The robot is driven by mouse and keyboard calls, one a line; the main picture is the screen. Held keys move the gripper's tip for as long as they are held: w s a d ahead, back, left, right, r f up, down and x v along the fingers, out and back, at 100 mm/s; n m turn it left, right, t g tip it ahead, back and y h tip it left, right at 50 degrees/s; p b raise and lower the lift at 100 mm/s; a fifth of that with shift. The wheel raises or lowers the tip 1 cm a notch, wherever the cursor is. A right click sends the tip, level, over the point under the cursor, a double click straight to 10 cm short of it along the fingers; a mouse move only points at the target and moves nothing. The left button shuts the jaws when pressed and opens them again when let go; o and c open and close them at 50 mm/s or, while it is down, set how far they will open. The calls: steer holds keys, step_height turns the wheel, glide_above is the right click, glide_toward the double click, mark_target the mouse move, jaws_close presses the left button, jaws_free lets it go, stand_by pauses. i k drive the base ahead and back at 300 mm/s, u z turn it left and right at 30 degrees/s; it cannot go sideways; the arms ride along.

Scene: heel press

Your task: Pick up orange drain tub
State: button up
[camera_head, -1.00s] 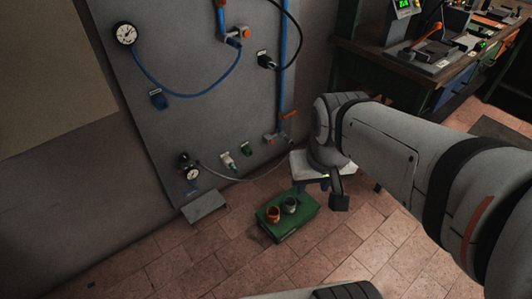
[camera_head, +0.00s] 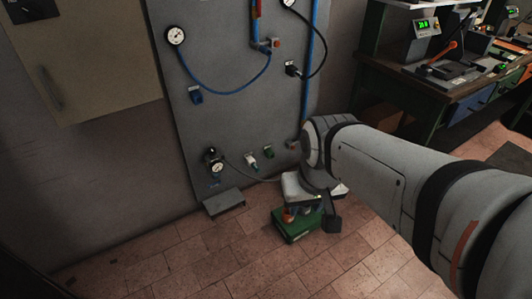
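The small orange tub (camera_head: 288,215) stands upright on the left part of a low green box (camera_head: 294,230) on the floor. My gripper (camera_head: 318,212) hangs at the box's right side, with one dark finger near the box's right edge. The orange tub is to the left of the gripper and looks apart from it. The grey tub beside the orange one is mostly hidden behind the gripper. My wrist hides the finger gap, so I cannot see how far the fingers are apart.
A grey wall panel (camera_head: 230,110) with gauges and hoses rises behind the box. A small grey step (camera_head: 224,201) juts out at its foot. A workbench (camera_head: 430,80) with presses stands at the right. The tiled floor left and in front is clear.

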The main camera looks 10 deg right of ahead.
mark_target(287, 218)
steer(key=z, duration=0.05)
steer(key=i, duration=1)
steer(key=u, duration=0.1)
